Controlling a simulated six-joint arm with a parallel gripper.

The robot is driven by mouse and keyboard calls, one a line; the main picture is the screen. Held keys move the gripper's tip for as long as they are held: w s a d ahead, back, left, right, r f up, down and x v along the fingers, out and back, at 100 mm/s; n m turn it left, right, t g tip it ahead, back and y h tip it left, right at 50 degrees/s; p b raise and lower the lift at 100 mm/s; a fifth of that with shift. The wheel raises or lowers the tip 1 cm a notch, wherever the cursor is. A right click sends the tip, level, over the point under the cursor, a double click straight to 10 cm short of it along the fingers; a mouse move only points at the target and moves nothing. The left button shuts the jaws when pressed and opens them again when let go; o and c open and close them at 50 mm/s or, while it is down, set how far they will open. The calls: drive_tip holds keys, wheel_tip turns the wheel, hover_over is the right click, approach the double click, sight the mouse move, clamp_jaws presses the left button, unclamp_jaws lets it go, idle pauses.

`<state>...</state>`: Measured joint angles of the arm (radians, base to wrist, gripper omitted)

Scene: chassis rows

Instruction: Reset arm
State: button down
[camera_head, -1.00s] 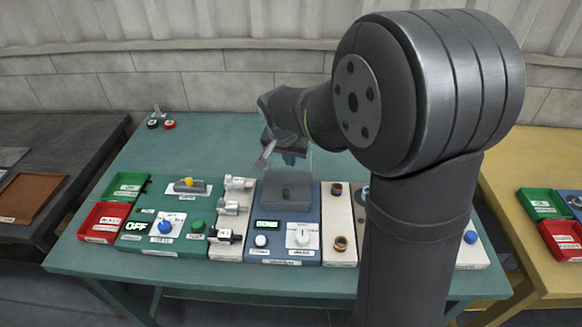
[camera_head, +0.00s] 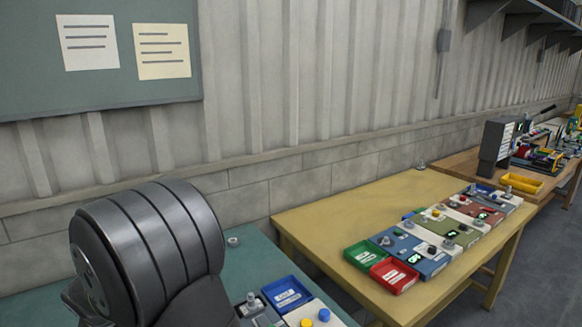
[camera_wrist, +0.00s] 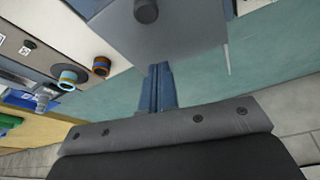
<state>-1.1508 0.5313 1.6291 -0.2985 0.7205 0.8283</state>
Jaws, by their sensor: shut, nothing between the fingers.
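My gripper (camera_wrist: 158,75) shows in the wrist view as two blue fingers closed together, with nothing between them. It points toward a grey block with a dark round knob (camera_wrist: 146,11) at the top of that view. I cannot tell how far the fingertips are from the block. In the head view my dark arm fills the lower left, and the gripper itself is out of sight there.
The teal table (camera_head: 240,262) holds a blue bin (camera_head: 288,293) near my arm. A yellow table (camera_head: 330,208) to the right carries a green bin (camera_head: 366,254), a red bin (camera_head: 394,275) and a row of panels.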

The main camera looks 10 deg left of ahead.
wheel_tip(320, 180, down, 3)
drive_tip(key=shift+w+f, duration=0.1)
drive_tip(key=shift+w, duration=0.05)
drive_tip(key=shift+s+d, duration=0.25)
drive_tip(key=shift+s, duration=0.25)
drive_tip(key=shift+s+d, duration=0.25)
drive_tip(key=shift+s, duration=0.25)
drive_tip(key=shift+s+d, duration=0.25)
drive_tip(key=shift+s, duration=0.1)
